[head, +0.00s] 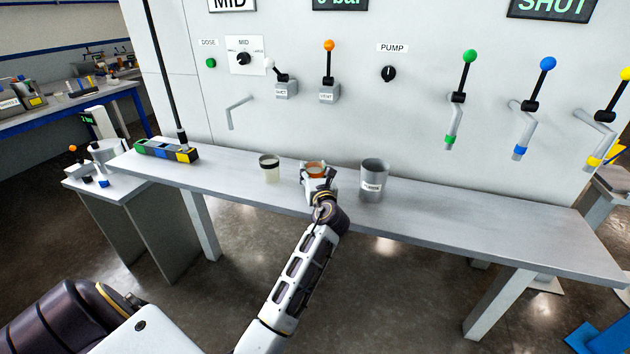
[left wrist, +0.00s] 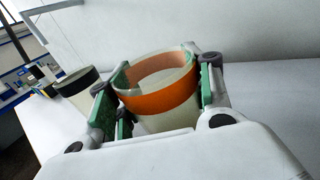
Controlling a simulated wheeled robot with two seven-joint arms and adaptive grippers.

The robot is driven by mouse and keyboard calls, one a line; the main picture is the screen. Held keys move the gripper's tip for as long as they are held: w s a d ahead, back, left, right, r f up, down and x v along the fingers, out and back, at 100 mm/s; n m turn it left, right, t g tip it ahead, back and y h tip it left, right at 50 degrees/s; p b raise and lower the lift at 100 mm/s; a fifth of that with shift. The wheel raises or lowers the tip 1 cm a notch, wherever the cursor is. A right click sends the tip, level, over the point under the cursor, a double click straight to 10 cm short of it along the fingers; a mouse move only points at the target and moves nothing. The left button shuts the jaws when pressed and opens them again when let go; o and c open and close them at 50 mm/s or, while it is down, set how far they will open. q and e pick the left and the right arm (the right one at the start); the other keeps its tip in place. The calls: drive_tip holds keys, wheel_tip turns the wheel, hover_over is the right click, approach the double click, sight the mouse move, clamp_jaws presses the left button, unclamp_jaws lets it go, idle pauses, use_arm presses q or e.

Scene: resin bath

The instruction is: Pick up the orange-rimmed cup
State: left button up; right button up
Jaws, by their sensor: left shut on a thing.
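The orange-rimmed cup (left wrist: 165,97) stands upright between the fingers of my left gripper (left wrist: 160,90) in the left wrist view. The fingers press on it from both sides. In the head view my left gripper (head: 318,180) is over the bench, and the cup's orange rim (head: 313,169) shows just beyond the wrist. The cup's lower part is hidden by the gripper, so I cannot tell whether it touches the bench. My right gripper is not in view.
On the bench (head: 480,231), a dark-rimmed cup (head: 270,171) stands left of the gripper and a grey labelled container (head: 373,183) stands close on its right. A coloured block strip (head: 166,151) lies at the left end. The panel wall with levers rises behind. The bench's right half is clear.

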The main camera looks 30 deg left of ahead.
use_arm(q)
drive_tip(key=shift+c, duration=0.2)
drive_tip(key=shift+r, duration=0.85)
wheel_tip(320, 180, up, 8)
drive_tip(key=p, duration=0.2)
drive_tip(key=shift+r, duration=0.15)
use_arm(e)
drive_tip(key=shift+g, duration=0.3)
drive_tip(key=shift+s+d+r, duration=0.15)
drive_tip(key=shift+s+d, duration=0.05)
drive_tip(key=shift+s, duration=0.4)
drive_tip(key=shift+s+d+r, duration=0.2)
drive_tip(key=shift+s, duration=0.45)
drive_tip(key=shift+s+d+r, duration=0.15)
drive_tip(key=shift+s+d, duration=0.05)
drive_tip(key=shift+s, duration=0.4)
